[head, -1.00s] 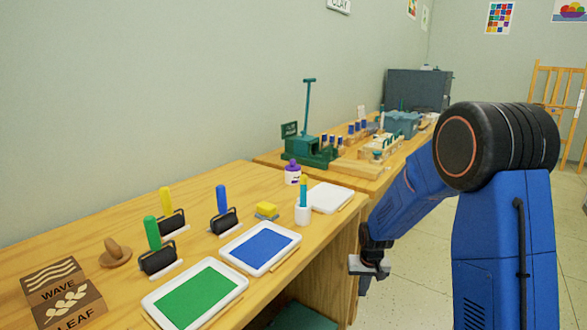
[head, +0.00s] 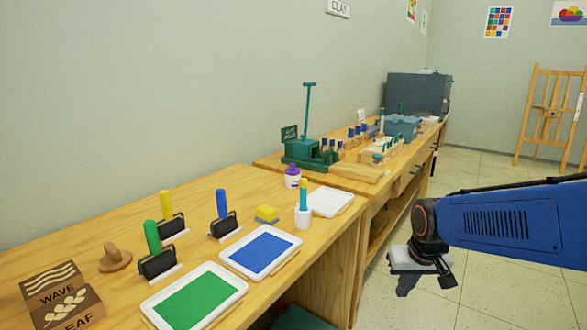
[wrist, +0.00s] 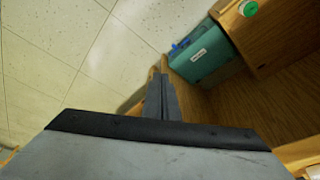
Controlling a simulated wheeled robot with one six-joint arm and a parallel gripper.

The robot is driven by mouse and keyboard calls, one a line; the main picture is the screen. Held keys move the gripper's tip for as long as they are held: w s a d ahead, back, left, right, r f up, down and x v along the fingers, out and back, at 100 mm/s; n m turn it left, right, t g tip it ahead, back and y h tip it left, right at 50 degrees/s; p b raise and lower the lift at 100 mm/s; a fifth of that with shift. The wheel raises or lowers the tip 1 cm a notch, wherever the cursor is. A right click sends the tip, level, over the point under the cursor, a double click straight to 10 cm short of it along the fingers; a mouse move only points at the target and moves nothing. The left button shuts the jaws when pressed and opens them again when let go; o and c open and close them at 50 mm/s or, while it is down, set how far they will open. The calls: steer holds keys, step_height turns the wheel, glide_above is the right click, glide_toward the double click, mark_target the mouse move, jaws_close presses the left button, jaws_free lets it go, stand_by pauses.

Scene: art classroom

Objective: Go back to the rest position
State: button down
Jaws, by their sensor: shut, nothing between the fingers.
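My gripper (head: 408,284) hangs at the lower right of the head view, at the end of my blue arm. It is beside the front of the wooden benches, over the floor, and touches nothing that I can see. In the wrist view my gripper's fingers (wrist: 161,98) are together with nothing between them. They point down past the bench front.
The near bench (head: 322,240) holds a green tray (head: 240,289), a blue tray (head: 292,252), a white tray (head: 345,206), several rollers and stamps. A teal bin (wrist: 203,58) is low by the bench. The floor (head: 485,158) at right is open; an easel (head: 547,115) stands behind.

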steer(key=s+r, duration=0.2)
steer(key=s, duration=0.7)
steer(key=s+d+r+t, duration=0.1)
steer(key=s+r, duration=0.1)
steer(key=s, duration=0.7)
steer(key=shift+d+r, duration=0.25)
steer(key=shift+d, duration=0.05)
